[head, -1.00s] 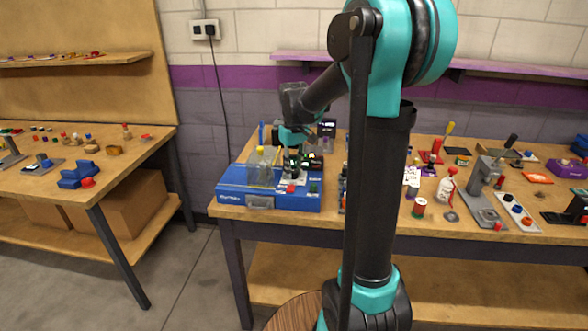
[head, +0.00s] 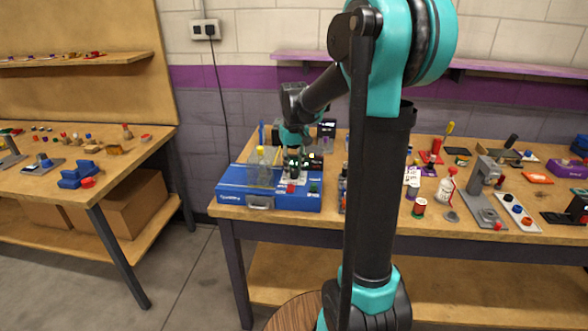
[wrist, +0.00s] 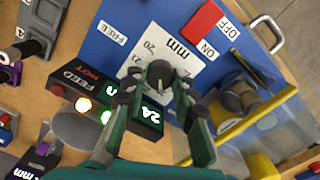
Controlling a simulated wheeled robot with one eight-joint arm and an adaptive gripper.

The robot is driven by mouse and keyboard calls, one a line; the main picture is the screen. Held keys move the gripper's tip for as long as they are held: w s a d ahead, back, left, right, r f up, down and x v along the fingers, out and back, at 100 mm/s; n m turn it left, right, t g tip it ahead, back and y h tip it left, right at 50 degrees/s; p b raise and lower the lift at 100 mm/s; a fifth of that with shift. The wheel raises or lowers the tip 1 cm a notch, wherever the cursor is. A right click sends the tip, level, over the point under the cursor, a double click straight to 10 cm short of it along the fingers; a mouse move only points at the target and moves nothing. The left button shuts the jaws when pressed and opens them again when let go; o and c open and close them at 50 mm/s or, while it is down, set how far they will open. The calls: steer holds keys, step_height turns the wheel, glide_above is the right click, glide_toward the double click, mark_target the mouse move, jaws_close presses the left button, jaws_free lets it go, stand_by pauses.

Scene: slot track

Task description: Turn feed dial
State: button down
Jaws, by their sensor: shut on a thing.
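The feed dial is a dark round knob (wrist: 160,72) on a white plate (wrist: 150,48) marked "mm" with numbers around it, in the wrist view. My gripper (wrist: 161,84) is closed on this knob, one finger on each side. A black display box (wrist: 118,98) beside it reads "FEED HOT" and "24", with lit orange and green lamps. In the head view my gripper (head: 293,163) points down over the blue machine (head: 235,192); its fingers largely hide the dial there.
A red ON/OFF switch (wrist: 202,20), a grey clamp-like part (wrist: 240,95) and a clear cover with a yellow edge (wrist: 235,130) stand close to the dial. Bottles (head: 446,186) and tools crowd the bench to the right. A second bench (head: 120,175) stands left, across open floor.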

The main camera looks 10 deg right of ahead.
mark_target(294, 171)
steer(key=c, duration=1.2)
jaws_free()
steer(key=shift+r, duration=0.1)
step_height(294, 171, up, 12)
steer(key=shift+f, duration=0.1)
